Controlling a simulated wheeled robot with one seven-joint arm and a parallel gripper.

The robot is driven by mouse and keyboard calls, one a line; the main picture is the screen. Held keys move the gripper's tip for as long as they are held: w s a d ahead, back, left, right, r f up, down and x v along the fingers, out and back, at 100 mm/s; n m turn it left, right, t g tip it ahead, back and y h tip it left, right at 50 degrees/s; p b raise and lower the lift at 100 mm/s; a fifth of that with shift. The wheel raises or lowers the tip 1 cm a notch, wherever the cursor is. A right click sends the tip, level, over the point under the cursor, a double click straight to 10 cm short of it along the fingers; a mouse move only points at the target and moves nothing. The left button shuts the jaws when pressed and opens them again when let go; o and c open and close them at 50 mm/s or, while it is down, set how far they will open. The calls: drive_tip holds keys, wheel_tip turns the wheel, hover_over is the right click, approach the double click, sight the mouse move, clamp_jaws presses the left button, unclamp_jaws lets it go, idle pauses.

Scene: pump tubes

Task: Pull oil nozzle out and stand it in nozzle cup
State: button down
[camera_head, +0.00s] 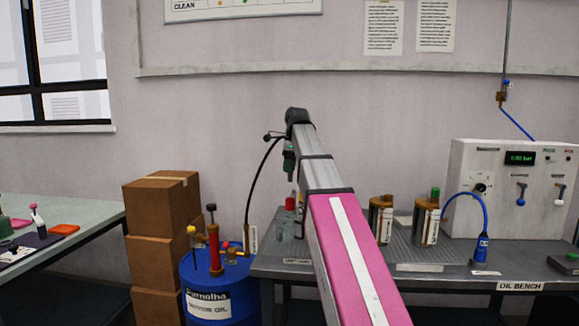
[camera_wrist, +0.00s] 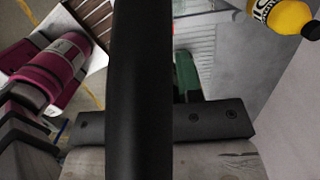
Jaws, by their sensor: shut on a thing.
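My gripper (camera_head: 291,137) is high above the left end of the oil bench, at the far end of my arm. It is shut on what looks like the oil nozzle, a green piece (camera_head: 289,162) hanging below it with its tip downward. A black hose (camera_head: 256,180) rises from the blue drum towards it. In the wrist view, a broad black bar crosses the middle in front of the dark gripper body (camera_wrist: 205,121), and a green part (camera_wrist: 187,75) shows behind. The jaw tips are hidden. I cannot tell which holder is the nozzle cup.
The blue oil drum (camera_head: 217,296) with a red hand pump (camera_head: 214,248) stands left of the oil bench (camera_head: 420,268). Stacked cartons (camera_head: 160,230) stand farther left.

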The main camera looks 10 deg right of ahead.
sight(290, 175)
drive_tip(key=shift+f, duration=2.75)
drive_tip(key=shift+f, duration=2.35)
drive_tip(key=c, duration=0.7)
unclamp_jaws()
drive_tip(key=r, duration=0.3)
drive_tip(key=d+r, duration=0.1)
drive_tip(key=r, duration=0.6)
drive_tip(key=shift+s+d+r, duration=0.25)
drive_tip(key=shift+d+r, duration=0.05)
drive_tip(key=shift+r, duration=0.05)
